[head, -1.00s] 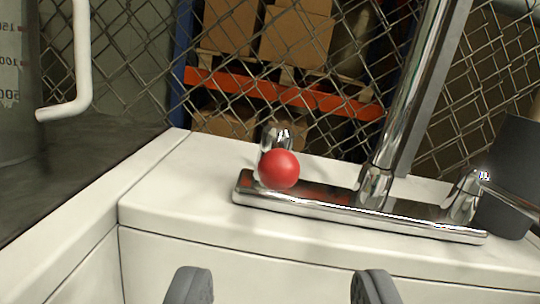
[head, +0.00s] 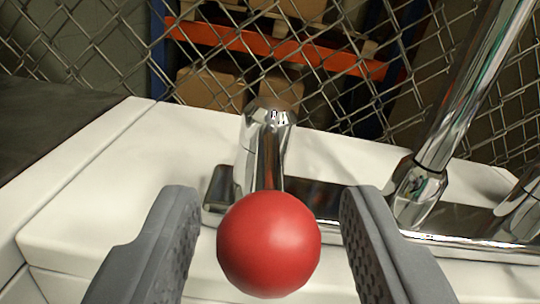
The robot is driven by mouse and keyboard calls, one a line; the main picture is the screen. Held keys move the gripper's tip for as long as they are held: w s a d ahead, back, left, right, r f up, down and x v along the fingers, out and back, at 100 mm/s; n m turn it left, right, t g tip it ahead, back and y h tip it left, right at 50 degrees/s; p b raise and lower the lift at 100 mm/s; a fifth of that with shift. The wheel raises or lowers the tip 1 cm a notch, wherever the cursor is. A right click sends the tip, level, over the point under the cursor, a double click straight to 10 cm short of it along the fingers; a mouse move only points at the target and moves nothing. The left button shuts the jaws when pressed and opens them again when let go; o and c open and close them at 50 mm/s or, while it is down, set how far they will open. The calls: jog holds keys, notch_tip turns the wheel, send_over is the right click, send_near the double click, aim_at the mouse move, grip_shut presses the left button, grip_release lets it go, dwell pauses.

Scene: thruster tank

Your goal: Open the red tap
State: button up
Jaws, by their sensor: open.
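The red tap knob (head: 268,246) is a red ball in front of a short chrome tap post (head: 266,145), in the lower middle of the head view. The post stands at the left end of a chrome base plate (head: 325,199). My gripper (head: 268,205) is open, with one grey finger on each side of the red ball. A gap shows between the ball and each finger, so neither appears to touch it. The ball hides the lower part of the post and part of the plate.
A tall chrome spout pipe (head: 480,85) rises from the plate on the right, close to my right finger. Another chrome fitting (head: 522,207) is at the right edge. The white counter (head: 150,150) lies below, with wire fence (head: 330,90) and shelving behind.

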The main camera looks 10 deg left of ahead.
jog(key=shift+x, duration=0.95)
grip_shut()
